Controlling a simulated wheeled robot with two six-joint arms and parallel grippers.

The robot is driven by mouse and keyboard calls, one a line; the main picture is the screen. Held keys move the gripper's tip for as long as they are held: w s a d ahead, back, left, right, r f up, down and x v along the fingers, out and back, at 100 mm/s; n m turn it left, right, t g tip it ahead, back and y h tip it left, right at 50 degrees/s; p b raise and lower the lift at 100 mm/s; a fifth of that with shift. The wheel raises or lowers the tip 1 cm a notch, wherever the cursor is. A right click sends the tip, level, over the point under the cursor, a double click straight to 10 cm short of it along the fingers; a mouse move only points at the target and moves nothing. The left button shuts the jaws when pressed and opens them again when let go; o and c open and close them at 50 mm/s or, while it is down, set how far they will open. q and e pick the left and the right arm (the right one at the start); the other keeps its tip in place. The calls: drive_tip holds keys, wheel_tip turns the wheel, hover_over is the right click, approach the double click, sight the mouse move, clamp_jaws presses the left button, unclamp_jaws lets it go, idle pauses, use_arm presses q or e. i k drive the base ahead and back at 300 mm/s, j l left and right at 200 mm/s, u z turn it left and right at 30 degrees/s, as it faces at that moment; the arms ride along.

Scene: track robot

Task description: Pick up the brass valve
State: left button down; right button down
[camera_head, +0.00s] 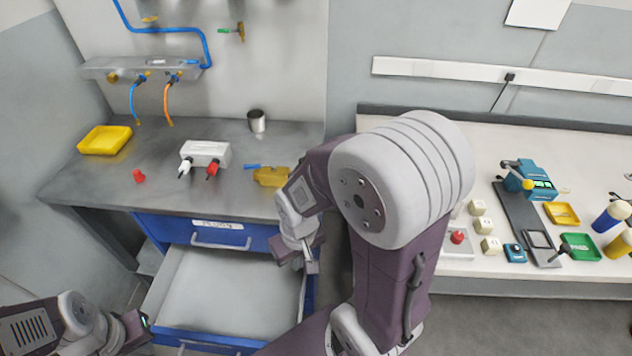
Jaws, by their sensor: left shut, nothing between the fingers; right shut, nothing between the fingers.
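A brass-yellow piece (270,177), which looks like the brass valve, lies on the right part of the grey bench, with a small blue lever-like part at its left. My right arm covers its right side. My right gripper (311,266) is shut and empty, below and right of the piece, in front of the bench edge by the open drawer. My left gripper (146,322) is shut and empty at the lower left, by the drawer's left side. Small brass fittings (143,77) with blue handles also show on the wall manifold.
The open blue drawer (225,285) looks empty and juts out below the bench (110,185). A yellow tray (105,140), a white box (206,153) with two plugs, a red cap (139,176) and a metal cup (256,121) stand on the bench. A white table (430,265) at right is cluttered.

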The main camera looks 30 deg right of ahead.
sight(275, 176)
drive_tip(key=z, duration=0.8)
